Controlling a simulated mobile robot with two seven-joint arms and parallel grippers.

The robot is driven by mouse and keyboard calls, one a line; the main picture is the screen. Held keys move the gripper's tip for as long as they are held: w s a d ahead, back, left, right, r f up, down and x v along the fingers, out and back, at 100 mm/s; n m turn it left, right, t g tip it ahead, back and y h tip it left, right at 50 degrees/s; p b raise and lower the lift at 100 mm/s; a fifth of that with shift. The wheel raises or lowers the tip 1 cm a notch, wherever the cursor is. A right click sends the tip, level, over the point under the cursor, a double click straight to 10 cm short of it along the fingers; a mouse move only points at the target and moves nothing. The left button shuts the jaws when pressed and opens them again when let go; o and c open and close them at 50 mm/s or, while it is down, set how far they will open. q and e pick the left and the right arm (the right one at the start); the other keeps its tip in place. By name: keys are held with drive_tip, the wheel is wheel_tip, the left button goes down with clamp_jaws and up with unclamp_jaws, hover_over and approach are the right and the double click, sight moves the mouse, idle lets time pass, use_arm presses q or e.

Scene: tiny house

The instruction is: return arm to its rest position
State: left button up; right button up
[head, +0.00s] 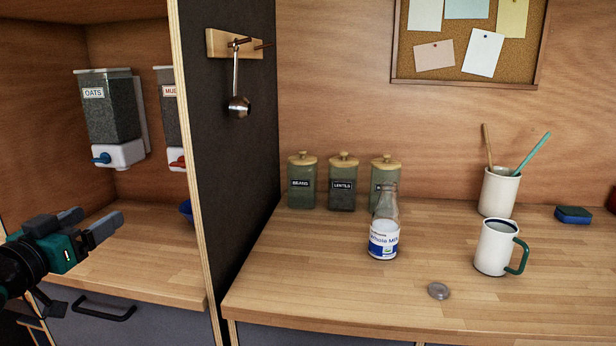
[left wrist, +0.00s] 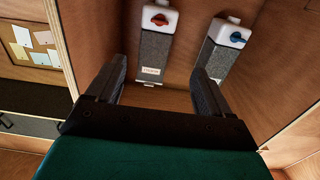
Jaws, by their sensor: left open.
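My left gripper (head: 98,224) is at the left edge of the head view, over the front of the left counter section. Its two fingers are apart with nothing between them. In the left wrist view the open fingers (left wrist: 158,92) point toward the back wall of the left compartment, where the dispensers hang. My right gripper is not in view.
The oats dispenser (head: 108,120) and a second dispenser (head: 168,100) hang in the left compartment. A dark partition (head: 232,160) divides it from the right counter, which holds a milk bottle (head: 383,236), a mug (head: 495,248), a grey lid (head: 438,290) and jars (head: 342,185).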

use_arm(q)
drive_tip(key=s+d+f+g, duration=0.1)
drive_tip(key=s+d+f, duration=0.15)
drive_tip(key=f, duration=0.45)
drive_tip(key=s+d+f+g, duration=0.1)
drive_tip(key=d+f, duration=0.2)
drive_tip(key=f, duration=0.4)
drive_tip(key=s+d+f+g, duration=0.2)
drive_tip(key=f, duration=0.6)
drive_tip(key=s+d+f+m+g, duration=0.1)
drive_tip(key=s+d+f+g, duration=0.2)
drive_tip(key=s+d+f, duration=1.1)
drive_tip(key=shift+s+d+f+m+h, duration=0.4)
drive_tip(key=shift+s+d, duration=0.3)
drive_tip(key=shift+d, duration=0.2)
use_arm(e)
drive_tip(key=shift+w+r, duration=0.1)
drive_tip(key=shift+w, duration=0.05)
